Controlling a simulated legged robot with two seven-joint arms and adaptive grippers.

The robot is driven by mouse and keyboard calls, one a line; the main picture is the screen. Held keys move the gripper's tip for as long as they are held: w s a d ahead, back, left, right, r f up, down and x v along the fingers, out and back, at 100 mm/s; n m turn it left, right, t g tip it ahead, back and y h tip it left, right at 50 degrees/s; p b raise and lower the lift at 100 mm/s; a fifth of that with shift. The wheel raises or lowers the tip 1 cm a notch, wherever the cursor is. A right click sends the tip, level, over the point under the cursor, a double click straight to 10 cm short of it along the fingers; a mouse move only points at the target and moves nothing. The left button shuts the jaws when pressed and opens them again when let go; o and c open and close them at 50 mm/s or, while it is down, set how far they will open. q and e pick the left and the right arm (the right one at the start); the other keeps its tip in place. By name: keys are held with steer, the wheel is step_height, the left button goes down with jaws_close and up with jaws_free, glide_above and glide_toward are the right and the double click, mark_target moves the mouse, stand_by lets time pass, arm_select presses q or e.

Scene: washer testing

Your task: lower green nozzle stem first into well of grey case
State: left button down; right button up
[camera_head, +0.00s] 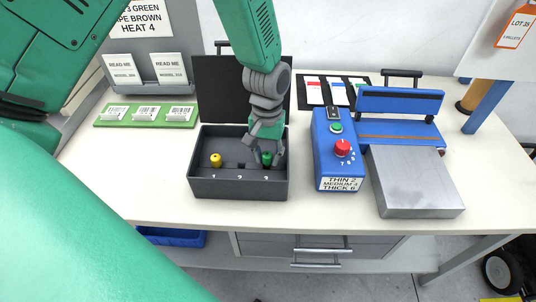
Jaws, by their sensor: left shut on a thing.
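The dark grey case (215,187) stands open on the table, its lid raised at the back. A yellow nozzle (216,159) sits upright at the left well. The middle well (241,165) shows as a dark, empty square opening. My left gripper (267,153) reaches down over the right side of the case and is shut on the green nozzle (266,159). The green nozzle is roughly upright at the right well position. Its stem is hidden, so I cannot tell how deep it sits. My right gripper is not in view.
A blue control box (327,165) with a red knob (342,147) stands close right of the case. Beyond it is a blue sealer with a metal plate (414,182). A green strip of labelled cards (146,115) lies behind left. The table's front left is clear.

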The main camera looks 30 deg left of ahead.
arm_select(q)
steer(key=shift+a+f, duration=0.2)
steer(key=shift+f, duration=0.2)
steer(key=shift+d+f, duration=0.1)
steer(key=shift+f, duration=0.3)
stand_by(0.7)
steer(key=c, duration=1.2)
jaws_free()
steer(key=shift+r, duration=0.3)
steer(key=r, duration=0.3)
steer(key=w+r, duration=0.1)
steer(key=r, duration=0.7)
steer(key=shift+w+a+r, duration=0.1)
steer(key=shift+w+a, duration=0.05)
steer(key=shift+a, duration=0.25)
